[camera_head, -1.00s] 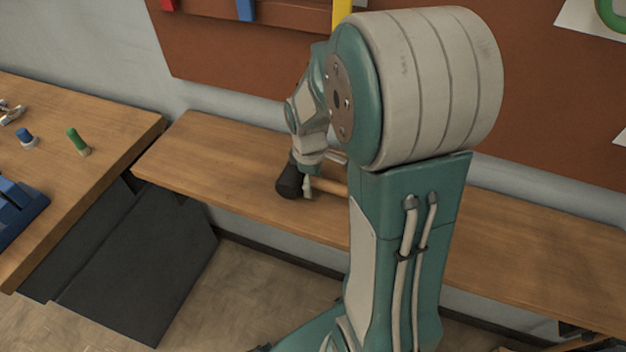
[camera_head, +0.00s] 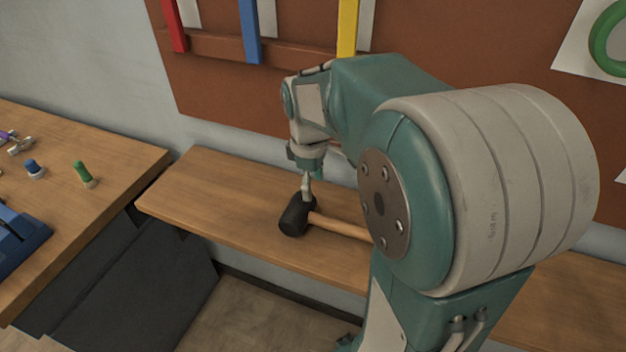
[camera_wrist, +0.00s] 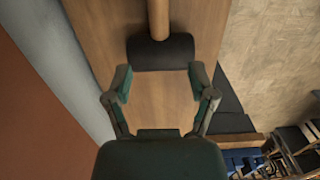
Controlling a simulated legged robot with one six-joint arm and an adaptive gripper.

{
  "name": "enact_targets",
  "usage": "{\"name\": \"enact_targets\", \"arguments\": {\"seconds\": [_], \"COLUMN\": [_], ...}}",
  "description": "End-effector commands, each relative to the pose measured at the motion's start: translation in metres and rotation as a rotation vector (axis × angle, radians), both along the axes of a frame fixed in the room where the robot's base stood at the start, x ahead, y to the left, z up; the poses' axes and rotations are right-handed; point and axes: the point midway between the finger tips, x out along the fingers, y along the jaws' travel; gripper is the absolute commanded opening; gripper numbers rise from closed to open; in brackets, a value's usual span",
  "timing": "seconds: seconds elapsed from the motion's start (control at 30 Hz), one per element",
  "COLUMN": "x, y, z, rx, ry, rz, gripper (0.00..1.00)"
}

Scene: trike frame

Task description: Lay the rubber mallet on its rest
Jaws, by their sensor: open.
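The rubber mallet (camera_head: 296,219) has a black head and a wooden handle. It lies on its side on the wooden shelf below the pegboard, and my arm hides the handle's far end in the head view. My gripper (camera_head: 307,190) is just above and behind the mallet head. In the wrist view, my gripper (camera_wrist: 160,80) has its fingers spread apart with bare wood between them. The black mallet head (camera_wrist: 160,53) lies just beyond the fingertips, with the handle running off the top edge. I cannot make out a mallet rest in either view.
A workbench (camera_head: 120,165) at left carries a green peg (camera_head: 84,174), a blue peg (camera_head: 34,168) and a blue tray (camera_head: 22,238). Red, blue and yellow strips hang on the brown board (camera_head: 300,55). The shelf (camera_head: 190,190) left of the mallet is clear.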

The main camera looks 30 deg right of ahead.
Motion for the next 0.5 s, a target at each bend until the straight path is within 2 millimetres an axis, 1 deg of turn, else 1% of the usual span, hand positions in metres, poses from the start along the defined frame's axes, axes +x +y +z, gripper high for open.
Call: {"name": "enact_targets", "arguments": {"seconds": [0.13, 0.23, 0.4, 0.5], "x": [-0.002, -0.011, -0.043, -0.064], "y": [0.003, 0.015, 0.045, 0.062], "z": [0.010, 0.021, 0.044, 0.054], "rx": [-0.002, -0.009, -0.007, 0.014], "ry": [-0.012, -0.059, -0.203, -0.289], "rz": [-0.009, -0.056, -0.213, -0.312], "gripper": [0.72, 0.72, 0.72, 0.72]}}
